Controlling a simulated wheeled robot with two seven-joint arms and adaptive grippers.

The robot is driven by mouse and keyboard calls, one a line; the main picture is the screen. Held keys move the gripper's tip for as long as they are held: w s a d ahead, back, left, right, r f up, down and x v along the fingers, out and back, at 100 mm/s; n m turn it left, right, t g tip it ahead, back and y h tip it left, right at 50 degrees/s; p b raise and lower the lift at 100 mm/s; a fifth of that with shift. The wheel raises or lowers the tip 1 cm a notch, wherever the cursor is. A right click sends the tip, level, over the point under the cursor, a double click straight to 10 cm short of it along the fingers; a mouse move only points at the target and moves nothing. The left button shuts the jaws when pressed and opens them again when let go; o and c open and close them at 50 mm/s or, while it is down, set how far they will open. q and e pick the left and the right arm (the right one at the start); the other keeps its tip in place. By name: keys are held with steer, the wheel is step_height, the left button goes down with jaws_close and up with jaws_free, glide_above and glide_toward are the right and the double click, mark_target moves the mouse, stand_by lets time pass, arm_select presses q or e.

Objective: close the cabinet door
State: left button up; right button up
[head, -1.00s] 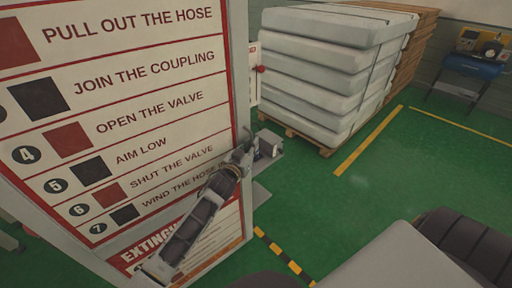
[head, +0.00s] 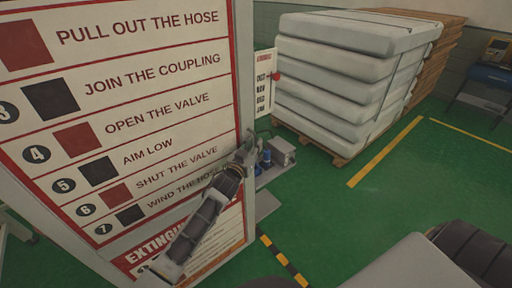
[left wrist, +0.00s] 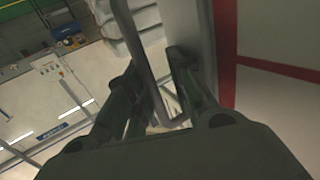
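The cabinet door (head: 110,95) is a large white panel with a red border and printed hose instructions, filling the left of the head view. My left gripper (head: 245,150) is at the door's right edge, with its arm in front of the panel. In the left wrist view a grey bar handle (left wrist: 152,95) passes between the fingers of the left gripper (left wrist: 157,68). The fingers stand apart, one on each side of the bar, with some gap visible; firm contact cannot be made out. My right gripper is out of view.
A grey metal item (head: 281,151) sits low just beyond the door edge. Green floor (head: 400,185) is open to the right. A blue machine (head: 492,75) stands at the far right.

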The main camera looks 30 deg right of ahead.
arm_select(q)
steer(key=shift+o, duration=1.1)
steer(key=shift+w+a, duration=0.15)
steer(key=shift+w, duration=0.15)
steer(key=shift+s, duration=0.3)
steer(key=v, duration=1.1)
steer(key=shift+a, duration=0.3)
steer(key=shift+s, duration=0.1)
